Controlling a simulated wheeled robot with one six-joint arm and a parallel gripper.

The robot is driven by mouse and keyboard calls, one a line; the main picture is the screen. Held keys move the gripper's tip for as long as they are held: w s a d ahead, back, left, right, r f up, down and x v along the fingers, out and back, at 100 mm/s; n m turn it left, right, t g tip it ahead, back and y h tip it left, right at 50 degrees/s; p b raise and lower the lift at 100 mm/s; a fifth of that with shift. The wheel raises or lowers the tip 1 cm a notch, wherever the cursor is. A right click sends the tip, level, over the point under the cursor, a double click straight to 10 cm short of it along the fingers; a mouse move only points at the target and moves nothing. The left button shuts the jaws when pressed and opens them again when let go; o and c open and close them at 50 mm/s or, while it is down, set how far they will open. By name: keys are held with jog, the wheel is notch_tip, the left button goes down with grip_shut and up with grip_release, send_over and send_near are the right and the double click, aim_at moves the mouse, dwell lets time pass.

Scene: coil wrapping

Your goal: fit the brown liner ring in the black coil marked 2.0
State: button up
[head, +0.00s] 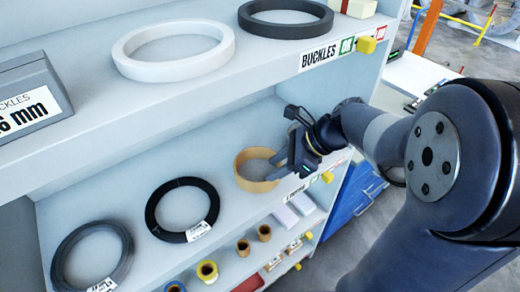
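The brown liner ring (256,186) sits on the middle shelf, right of the coils. My gripper (286,165) is at the ring's right side, with its dark fingers overlapping the ring's right edge. The fingers are small and dark here, so I cannot tell whether they are open or closed on the ring's wall. A black coil (151,212) lies flat on the same shelf, left of the ring, with an empty middle and a white tag too small to read. A dark grey coil (62,259) lies further left, also tagged; its mark is not readable either.
The upper shelf (215,88) overhangs the middle one and holds a white ring (135,59), a dark ring (290,27) and a grey box (30,98). Small spools (207,271) and pale blocks (286,217) stand below. Bare shelf lies between black coil and liner ring.

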aim_at(243, 187)
jog(key=x, duration=1)
jog(key=shift+a+f, duration=0.2)
jog(key=shift+c, duration=0.6)
grip_shut()
